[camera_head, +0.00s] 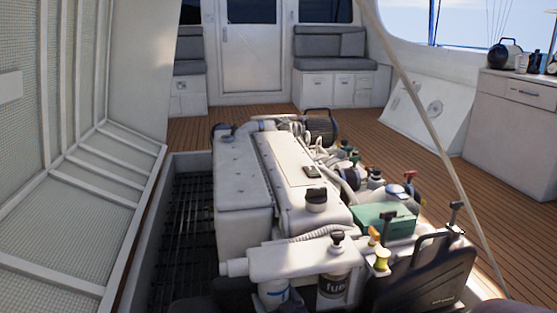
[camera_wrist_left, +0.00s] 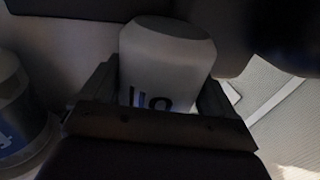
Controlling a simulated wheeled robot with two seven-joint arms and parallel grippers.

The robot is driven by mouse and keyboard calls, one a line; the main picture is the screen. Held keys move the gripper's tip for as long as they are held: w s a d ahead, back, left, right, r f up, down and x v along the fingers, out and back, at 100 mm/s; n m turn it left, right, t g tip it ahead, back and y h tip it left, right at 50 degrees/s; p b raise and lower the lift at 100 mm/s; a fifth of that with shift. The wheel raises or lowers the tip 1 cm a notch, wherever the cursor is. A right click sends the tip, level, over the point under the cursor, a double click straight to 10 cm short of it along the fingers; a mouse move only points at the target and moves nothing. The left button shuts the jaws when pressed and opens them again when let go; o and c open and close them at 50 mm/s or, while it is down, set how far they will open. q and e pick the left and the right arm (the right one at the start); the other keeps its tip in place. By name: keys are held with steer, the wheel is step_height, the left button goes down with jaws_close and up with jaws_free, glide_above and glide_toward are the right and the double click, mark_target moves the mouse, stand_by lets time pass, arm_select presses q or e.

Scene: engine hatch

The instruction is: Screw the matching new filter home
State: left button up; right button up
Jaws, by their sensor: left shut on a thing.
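In the left wrist view a pale, rounded filter (camera_wrist_left: 168,55) with dark lettering and a blue mark sits between the two dark fingers of my left gripper (camera_wrist_left: 157,92), which is shut on it. The lettering appears upside down and I cannot read it surely. In the head view a dark-and-white filter lettered "fue" (camera_head: 333,286) hangs upright under the white housing at the engine's near end. A white filter with a blue mark (camera_head: 272,293) is to its left. My left gripper is not clear there, and the contact at the filter's top is hidden. My right gripper does not show.
A cylinder with a blue band (camera_wrist_left: 22,115) stands left of the held filter in the wrist view. The white engine (camera_head: 300,185) fills the hatch. A green box (camera_head: 384,219) and a black case (camera_head: 430,272) are at right. Dark grating (camera_head: 183,235) lies left of the engine.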

arm_select(q)
steer(key=shift+d+n+g+y, duration=0.15)
steer(key=shift+n+g+y, duration=0.15)
steer(key=shift+n+y, duration=0.1)
steer(key=shift+r, duration=0.1)
steer(key=shift+w+n+g+y+b, duration=0.1)
steer(key=shift+n+g+y+b, duration=0.35)
steer(key=shift+y+b, duration=0.4)
steer(key=shift+n+g+y+b, duration=0.35)
steer(key=shift+n+y, duration=0.1)
steer(key=shift+n+y+b, duration=0.4)
steer(key=shift+y+b, duration=0.1)
steer(key=shift+b, duration=0.2)
steer(key=shift+w+n+g+y+b, duration=0.1)
steer(key=shift+n+g+y+b, duration=0.3)
steer(key=shift+g+b, duration=0.25)
steer(key=shift+r+g, duration=0.1)
steer(key=shift+g, duration=0.25)
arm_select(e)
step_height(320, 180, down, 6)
arm_select(q)
steer(key=shift+r, duration=0.1)
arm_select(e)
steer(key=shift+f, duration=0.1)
